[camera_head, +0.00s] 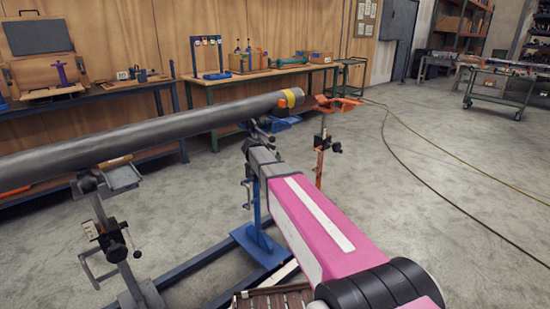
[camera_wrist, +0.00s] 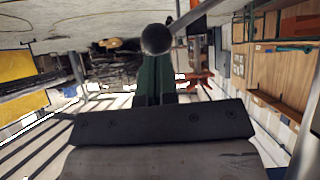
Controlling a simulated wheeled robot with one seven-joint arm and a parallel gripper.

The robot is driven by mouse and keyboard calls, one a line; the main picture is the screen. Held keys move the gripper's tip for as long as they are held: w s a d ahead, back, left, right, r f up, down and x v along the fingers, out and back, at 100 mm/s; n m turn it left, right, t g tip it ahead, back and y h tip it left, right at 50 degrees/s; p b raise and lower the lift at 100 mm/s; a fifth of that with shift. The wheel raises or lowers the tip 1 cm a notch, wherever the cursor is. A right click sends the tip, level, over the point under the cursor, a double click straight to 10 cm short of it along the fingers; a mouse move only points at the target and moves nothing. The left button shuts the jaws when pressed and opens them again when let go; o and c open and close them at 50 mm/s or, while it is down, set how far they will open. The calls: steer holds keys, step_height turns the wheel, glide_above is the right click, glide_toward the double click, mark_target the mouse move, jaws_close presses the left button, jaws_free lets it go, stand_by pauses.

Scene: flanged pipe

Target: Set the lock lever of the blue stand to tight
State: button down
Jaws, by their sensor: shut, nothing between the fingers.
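The blue stand (camera_head: 258,212) is under the right part of a long grey pipe (camera_head: 150,127) in the head view. My gripper (camera_head: 256,138) is beside the upper part of this stand, just below the pipe, and it hides much of the stand's head. In the wrist view my gripper's dark green fingers (camera_wrist: 167,62) are shut with nothing between them. A black ball knob (camera_wrist: 156,39) is right at the fingertips; it looks like the end of the lock lever. I cannot tell whether it touches the fingers, nor the lever's setting.
A grey stand (camera_head: 118,245) with a black handle bears the pipe at left. An orange stand (camera_head: 320,160) is just right of the blue one.

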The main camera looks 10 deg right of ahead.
step_height(320, 180, down, 6)
steer(key=s+d+m+t+y, duration=0.1)
steer(key=s+m+t, duration=0.1)
steer(key=shift+s+d, duration=0.25)
steer(key=shift+d, duration=0.05)
steer(key=shift+f, duration=0.15)
stand_by(0.5)
steer(key=v, duration=1.1)
steer(key=shift+d+f, duration=0.15)
